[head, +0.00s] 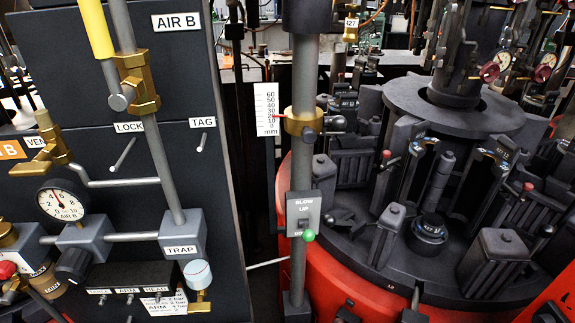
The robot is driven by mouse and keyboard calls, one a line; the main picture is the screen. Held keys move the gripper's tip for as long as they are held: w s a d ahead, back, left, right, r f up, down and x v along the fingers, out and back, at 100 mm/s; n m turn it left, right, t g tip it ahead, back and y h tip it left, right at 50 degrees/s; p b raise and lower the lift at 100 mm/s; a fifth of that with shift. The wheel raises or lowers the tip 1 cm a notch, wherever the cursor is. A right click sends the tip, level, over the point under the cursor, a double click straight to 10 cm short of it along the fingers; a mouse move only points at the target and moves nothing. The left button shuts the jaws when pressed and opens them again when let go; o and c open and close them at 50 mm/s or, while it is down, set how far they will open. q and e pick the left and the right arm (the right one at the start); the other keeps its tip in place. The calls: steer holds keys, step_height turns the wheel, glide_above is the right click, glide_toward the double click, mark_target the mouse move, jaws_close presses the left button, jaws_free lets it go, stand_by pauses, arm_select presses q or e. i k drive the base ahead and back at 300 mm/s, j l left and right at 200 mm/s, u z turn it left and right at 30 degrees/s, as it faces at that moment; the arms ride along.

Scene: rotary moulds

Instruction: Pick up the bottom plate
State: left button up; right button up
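A small dark round piece (429,231) with a white-lettered label sits low on the rotary mould machine (455,105), between open mould halves. It may be the bottom plate, but I cannot tell for sure. It stands below a dark upright plunger-like rod (440,178). Neither of my grippers shows in the head view, so nothing can be seen in contact with the round piece.
A dark AIR B panel (178,75) with a gauge (62,200), valves and pipes fills the left. A grey vertical post (304,75) with a millimetre scale (266,109) and a BLOW switch box (303,213) stands before the machine. Dark mould blocks (491,262) crowd the red base (345,285).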

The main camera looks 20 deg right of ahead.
mark_target(430, 225)
steer(key=z, duration=1.65)
